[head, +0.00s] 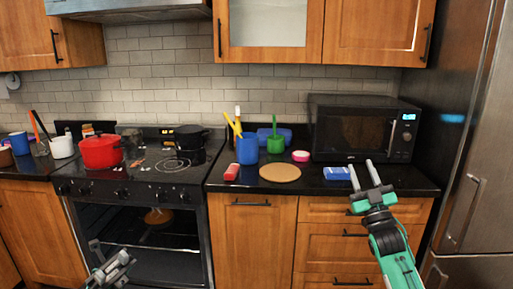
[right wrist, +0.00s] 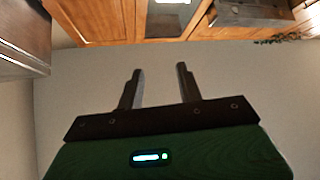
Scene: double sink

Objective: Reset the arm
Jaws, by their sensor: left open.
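My right gripper (head: 361,168) is raised in front of the right end of the counter, just below the microwave. Its two fingers stand apart with nothing between them. The right wrist view also shows this gripper (right wrist: 160,70) with parted, empty fingers. My left gripper (head: 110,252) is low at the left, in front of the oven, with its fingers apart. I see nothing held in it. Most of my left arm is out of view.
The counter holds a blue cup (head: 247,150), a green cup (head: 276,145), a round board (head: 280,173), a blue-white item (head: 337,173) and a microwave (head: 350,130). A red pot (head: 101,152) sits on the stove. The oven (head: 155,235) shows a dark interior. A fridge (head: 470,130) bounds the right.

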